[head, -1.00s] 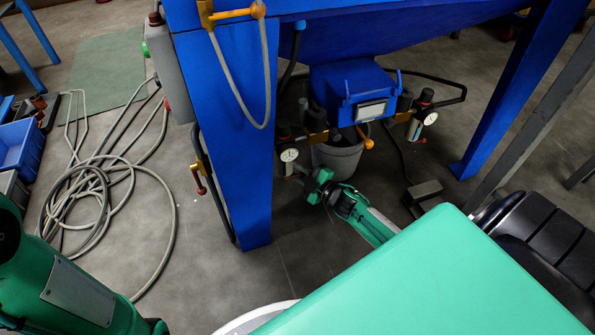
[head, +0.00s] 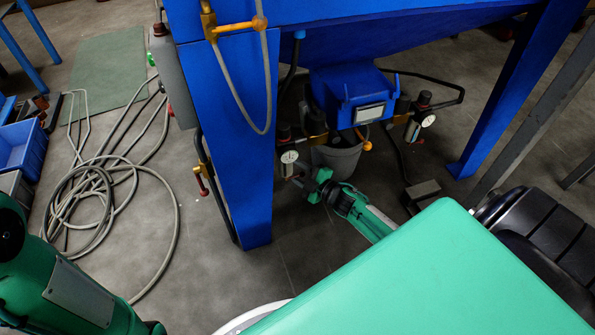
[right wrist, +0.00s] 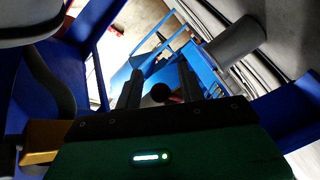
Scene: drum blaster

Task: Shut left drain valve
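The left regulator with a round white gauge (head: 289,157) hangs below the blue machine, beside its front left leg. My right gripper (head: 308,188) is just below and right of that gauge, partly hidden by its own wrist. In the right wrist view its two dark fingers (right wrist: 159,88) stand apart. A dark round part (right wrist: 160,93) shows between the fingers, with a small reddish piece (right wrist: 177,97) beside it. I cannot tell whether the fingers touch it. The left drain valve is not clearly made out in the head view. My left gripper is outside the views.
A second gauge regulator (head: 422,120) hangs to the right. The machine's blue leg (head: 243,160) is close left of my right gripper. Coiled hose (head: 95,205) lies on the left floor.

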